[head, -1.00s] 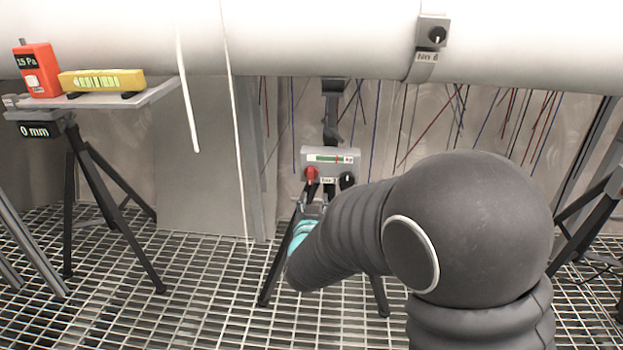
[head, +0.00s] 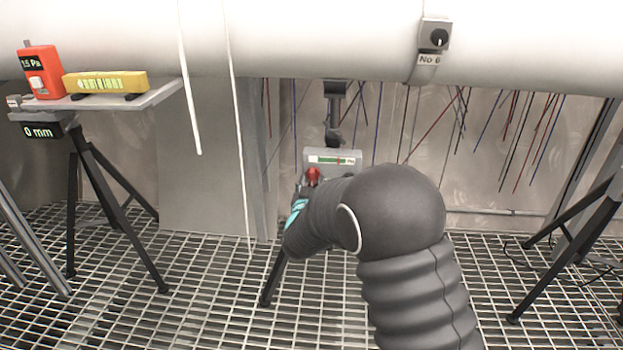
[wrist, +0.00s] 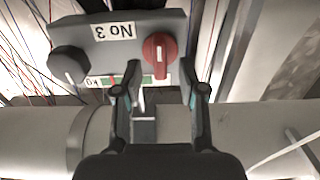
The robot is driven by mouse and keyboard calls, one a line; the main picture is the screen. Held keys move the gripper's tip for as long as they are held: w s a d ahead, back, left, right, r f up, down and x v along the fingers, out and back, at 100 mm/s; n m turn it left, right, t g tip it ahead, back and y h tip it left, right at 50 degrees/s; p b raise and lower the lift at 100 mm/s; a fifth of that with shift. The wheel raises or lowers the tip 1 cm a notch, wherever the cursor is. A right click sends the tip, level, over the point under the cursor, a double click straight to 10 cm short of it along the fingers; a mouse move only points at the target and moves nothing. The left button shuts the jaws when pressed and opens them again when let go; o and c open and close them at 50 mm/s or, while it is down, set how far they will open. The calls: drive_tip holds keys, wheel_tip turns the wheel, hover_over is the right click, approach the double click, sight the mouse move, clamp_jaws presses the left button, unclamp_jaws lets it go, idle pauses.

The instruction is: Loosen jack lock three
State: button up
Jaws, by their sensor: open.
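The grey control box of jack three (head: 347,168) stands on a dark stand under the big pipe; its label "No 3" shows upside down in the wrist view (wrist: 150,27). A red knob (head: 313,175) sits on its face and also shows in the wrist view (wrist: 160,47), its grip bar pointing down the picture. A black knob (wrist: 68,64) is left of it there; my arm hides it in the head view. My gripper (wrist: 162,78) is open and empty, its fingertips spread to either side below the red knob, apparently short of it.
A large pale pipe (head: 300,38) runs across above the box, with a "No 6" knob unit (head: 435,40) on it. A tripod table (head: 130,99) at left bears a red meter (head: 42,72) and a yellow level (head: 105,82). Thin wires hang behind. The grating floor (head: 200,290) is mostly clear.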

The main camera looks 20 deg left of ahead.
sight(312, 178)
drive_tip(key=shift+x, duration=1.15)
clamp_jaws()
